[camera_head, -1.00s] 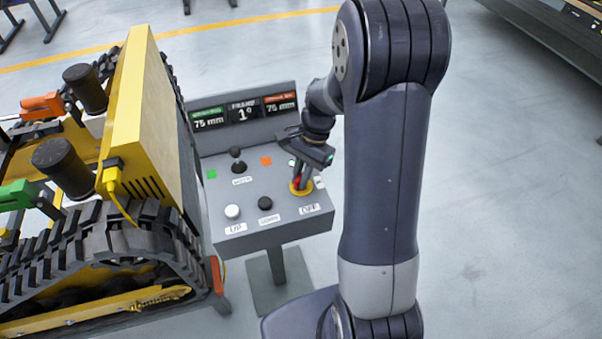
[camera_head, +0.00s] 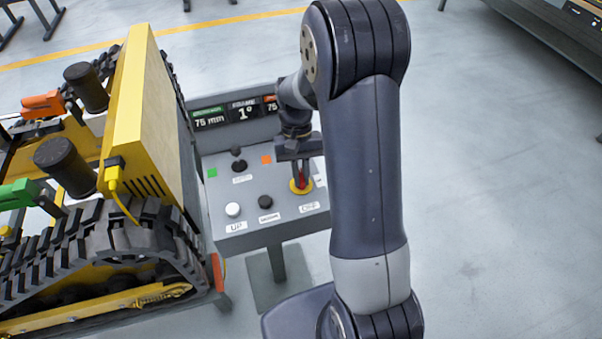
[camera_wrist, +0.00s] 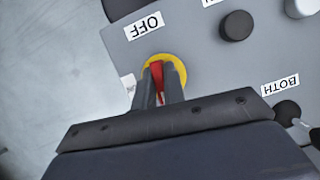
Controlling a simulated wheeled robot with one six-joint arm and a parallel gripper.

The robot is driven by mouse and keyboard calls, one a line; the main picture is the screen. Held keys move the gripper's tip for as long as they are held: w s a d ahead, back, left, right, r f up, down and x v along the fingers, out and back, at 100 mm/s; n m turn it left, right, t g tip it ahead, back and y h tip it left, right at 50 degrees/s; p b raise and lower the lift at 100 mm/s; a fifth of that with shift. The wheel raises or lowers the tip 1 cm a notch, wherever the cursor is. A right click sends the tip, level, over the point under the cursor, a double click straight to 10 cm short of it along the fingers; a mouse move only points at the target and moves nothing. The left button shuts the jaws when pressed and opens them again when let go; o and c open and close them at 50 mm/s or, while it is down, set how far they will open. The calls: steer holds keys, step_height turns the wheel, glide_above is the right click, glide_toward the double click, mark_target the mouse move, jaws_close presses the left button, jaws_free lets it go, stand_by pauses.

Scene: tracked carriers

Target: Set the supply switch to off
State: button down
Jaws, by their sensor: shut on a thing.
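The supply switch (camera_head: 301,186) is a red handle on a round yellow base at the right of the grey control panel (camera_head: 250,212). An OFF label (camera_head: 309,208) lies just in front of it. My gripper (camera_head: 300,180) points down over the switch, shut on the red handle. In the wrist view the gripper (camera_wrist: 160,88) has its fingers on either side of the red handle (camera_wrist: 157,75), above the yellow base (camera_wrist: 178,68). The handle's pointed end faces away from the OFF label (camera_wrist: 145,26) there. A second label beside the base is partly hidden.
The panel also carries a white UP button (camera_head: 233,209), a black button (camera_head: 265,202) and a black selector knob (camera_head: 238,165). A display (camera_head: 240,114) stands behind. A yellow tracked carrier (camera_head: 130,110) stands close on the left. Open floor lies to the right.

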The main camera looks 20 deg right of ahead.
steer(key=shift+w+n+h, duration=0.1)
steer(key=shift+n+h, duration=0.2)
steer(key=shift+n, duration=0.3)
steer(key=c, duration=1.5)
jaws_free()
steer(key=b+v, duration=0.1)
steer(key=v, duration=0.9)
steer(key=shift+r, duration=0.4)
steer(key=p+x, duration=0.1)
steer(key=x, duration=1)
steer(key=shift+w, duration=0.1)
